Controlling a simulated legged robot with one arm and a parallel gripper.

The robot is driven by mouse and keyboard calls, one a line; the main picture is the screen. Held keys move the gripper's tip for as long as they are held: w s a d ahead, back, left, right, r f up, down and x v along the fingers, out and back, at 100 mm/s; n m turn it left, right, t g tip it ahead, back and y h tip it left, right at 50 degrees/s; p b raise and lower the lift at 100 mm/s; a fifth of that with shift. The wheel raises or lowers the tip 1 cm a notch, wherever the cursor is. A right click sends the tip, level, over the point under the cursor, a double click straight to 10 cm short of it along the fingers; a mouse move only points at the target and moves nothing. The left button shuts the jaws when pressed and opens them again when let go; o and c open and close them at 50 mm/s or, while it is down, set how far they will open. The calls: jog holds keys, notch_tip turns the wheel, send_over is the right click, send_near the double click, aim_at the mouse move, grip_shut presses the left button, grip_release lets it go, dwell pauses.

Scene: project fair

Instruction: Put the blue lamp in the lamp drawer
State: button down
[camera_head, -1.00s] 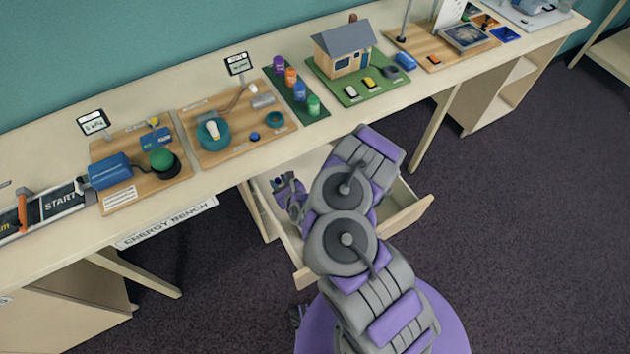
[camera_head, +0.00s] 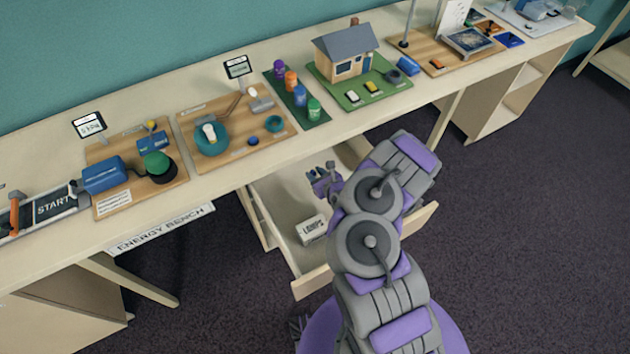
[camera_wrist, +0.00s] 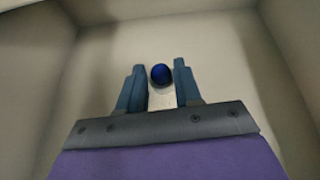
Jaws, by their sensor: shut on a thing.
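The blue lamp is a small dark blue ball (camera_wrist: 161,75) between the two fingers of my gripper (camera_wrist: 159,66) in the wrist view. My gripper is shut on it. In the head view my gripper (camera_head: 322,178) is over the inside of the open lamp drawer (camera_head: 312,284) under the bench, towards its back. The lamp cannot be made out in the head view. A white block (camera_head: 311,229) marked with lettering like "LAMPS" is in the drawer. The wrist view shows pale drawer walls around the gripper; the lamp's height above the floor is unclear.
The bench top above the drawer holds a wooden board (camera_head: 222,152) with a teal dish and white bulb, a green strip with coloured pots (camera_head: 299,97), and a model house (camera_head: 345,52). My arm covers the drawer's right part. Dark carpet (camera_head: 530,250) is clear on the right.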

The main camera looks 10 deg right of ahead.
notch_tip(320, 180, down, 4)
jog(key=shift+d+r+b, duration=0.1)
jog(key=shift+r+b, duration=0.15)
jog(key=shift+b, duration=0.4)
jog(key=shift+w+f, duration=0.15)
jog(key=shift+f, duration=0.05)
jog(key=shift+r, duration=0.15)
jog(key=shift+a, duration=0.2)
jog(key=c, duration=0.8)
grip_release()
jog(key=shift+d, duration=0.1)
jog(key=shift+s+d+r, duration=0.1)
jog(key=shift+s+r, duration=0.05)
jog(key=shift+s, duration=0.05)
jog(key=shift+p+v, duration=1.7)
jog(key=shift+v, duration=1.8)
